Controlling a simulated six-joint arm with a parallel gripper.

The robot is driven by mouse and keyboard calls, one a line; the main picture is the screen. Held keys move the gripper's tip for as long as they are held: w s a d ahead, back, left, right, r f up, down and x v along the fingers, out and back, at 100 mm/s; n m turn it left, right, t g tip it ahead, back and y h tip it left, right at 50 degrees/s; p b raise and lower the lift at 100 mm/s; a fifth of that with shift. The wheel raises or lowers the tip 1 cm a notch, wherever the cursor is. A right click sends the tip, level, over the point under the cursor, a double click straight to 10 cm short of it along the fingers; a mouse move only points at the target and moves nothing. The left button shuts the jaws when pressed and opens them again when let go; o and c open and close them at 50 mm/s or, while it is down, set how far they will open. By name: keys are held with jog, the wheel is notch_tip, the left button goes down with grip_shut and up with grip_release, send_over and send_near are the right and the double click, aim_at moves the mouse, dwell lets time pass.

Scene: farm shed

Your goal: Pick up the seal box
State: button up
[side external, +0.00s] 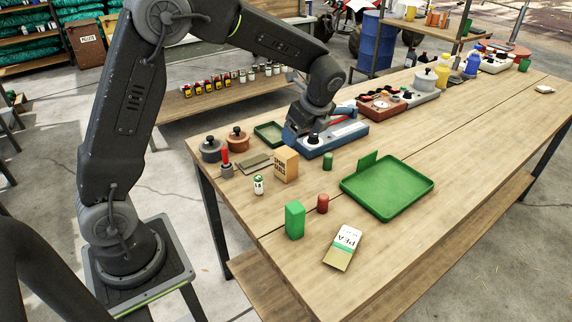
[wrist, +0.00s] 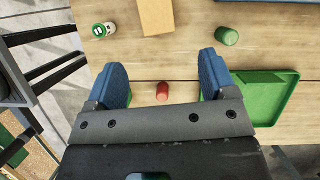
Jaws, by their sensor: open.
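A tan box with dark print (side external: 286,164) stands upright on the table; its lettering is too small to read surely as the seal box. It also shows at the top of the wrist view (wrist: 157,16), ahead of the fingers. My gripper (side external: 291,134) is above the table, behind the tan box in the side view. In the wrist view my gripper (wrist: 162,74) has its blue fingers wide apart with nothing held. A red cylinder (wrist: 162,91) appears between them, on the table below. A green box (side external: 294,220) stands nearer the table's front edge.
A green tray (side external: 388,207) lies right of a red cylinder (side external: 322,204). A green cylinder (side external: 328,161), a white-green can (side external: 258,185) and a pea packet (side external: 343,247) are nearby. Lidded pots (side external: 237,139) and a blue device (side external: 340,136) stand behind. The right front is clear.

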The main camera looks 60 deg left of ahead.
aim_at(287, 152)
jog(key=x, duration=0.8)
jog(key=shift+s+a+x, duration=0.1)
jog(key=shift+a+x, duration=0.1)
jog(key=shift+x, duration=1.15)
jog(key=shift+s+a+x, duration=0.1)
jog(key=shift+a+x, duration=0.15)
jog(key=shift+x, duration=1.1)
jog(key=shift+r, duration=0.25)
jog(key=c, duration=1)
